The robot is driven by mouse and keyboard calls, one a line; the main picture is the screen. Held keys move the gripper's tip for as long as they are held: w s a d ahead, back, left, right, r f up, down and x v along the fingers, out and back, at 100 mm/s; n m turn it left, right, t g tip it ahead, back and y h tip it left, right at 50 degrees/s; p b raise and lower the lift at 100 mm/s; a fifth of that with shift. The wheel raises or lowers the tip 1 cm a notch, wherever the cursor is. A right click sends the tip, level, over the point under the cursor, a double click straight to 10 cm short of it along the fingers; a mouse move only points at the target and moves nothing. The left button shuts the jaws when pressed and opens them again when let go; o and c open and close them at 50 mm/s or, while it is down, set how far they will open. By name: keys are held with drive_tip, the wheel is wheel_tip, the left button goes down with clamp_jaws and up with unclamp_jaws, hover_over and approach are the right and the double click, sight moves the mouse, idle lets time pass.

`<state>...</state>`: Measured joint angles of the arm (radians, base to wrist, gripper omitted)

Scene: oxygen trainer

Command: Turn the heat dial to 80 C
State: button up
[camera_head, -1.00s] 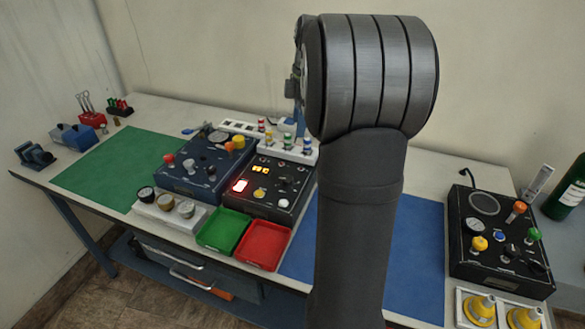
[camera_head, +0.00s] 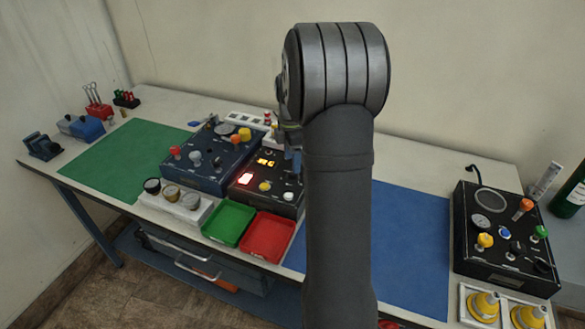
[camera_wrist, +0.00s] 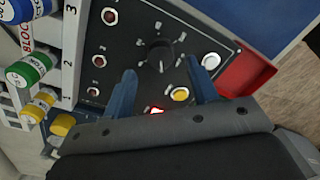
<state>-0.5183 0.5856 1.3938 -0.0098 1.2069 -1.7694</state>
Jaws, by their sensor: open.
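The heat dial (camera_wrist: 160,55) appears to be the black round knob on the dark panel in the wrist view, with pale marks around it. Its setting is too small to read. My gripper (camera_wrist: 161,67) is open, its two blue fingers pointing toward the dial, one to each side of it. I cannot tell whether they touch it, and nothing shows between them but the dial and panel. In the head view the dark control box (camera_head: 244,196) stands at mid-table with lit displays. My arm hides part of the box and most of the gripper there.
A yellow button (camera_wrist: 180,94) and a white button (camera_wrist: 211,61) sit close to the fingers. Coloured valve caps, including a green one (camera_wrist: 34,67), stand at the left in the wrist view. Green (camera_head: 229,224) and red (camera_head: 267,237) trays adjoin the box. The blue mat (camera_head: 411,240) is clear.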

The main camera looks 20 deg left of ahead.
drive_tip(key=shift+f, duration=2)
drive_tip(key=c, duration=1)
drive_tip(key=shift+o, duration=0.2)
